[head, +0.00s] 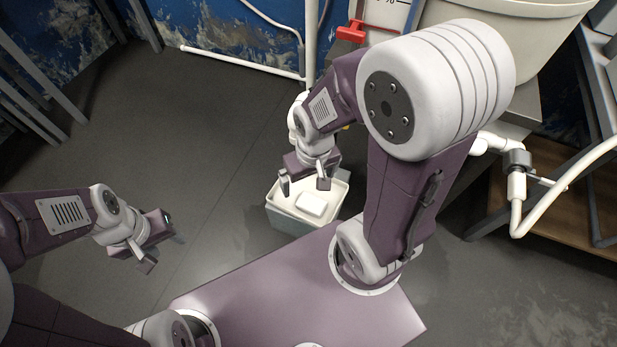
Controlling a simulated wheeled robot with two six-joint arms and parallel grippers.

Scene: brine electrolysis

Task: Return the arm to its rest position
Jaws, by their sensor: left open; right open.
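My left gripper (160,254) hangs at the left over the dark floor, open, with nothing between its fingers. My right gripper (305,187) is open at the middle of the head view, with its fingers pointing down. It is in front of or above a pale grey bin (290,222); the exact height gap cannot be told. A white block-like item (312,204) shows in the bin, just below the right gripper's fingers and apart from them in the picture. My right arm bends high and hides part of what lies behind it.
A large cream tank (545,22) stands at the upper right on a grey support. White pipes (518,200) run at the right beside a brown shelf (570,215). A red valve handle (352,31) and a white pipe (311,45) are at the back. The floor (150,130) at left is clear.

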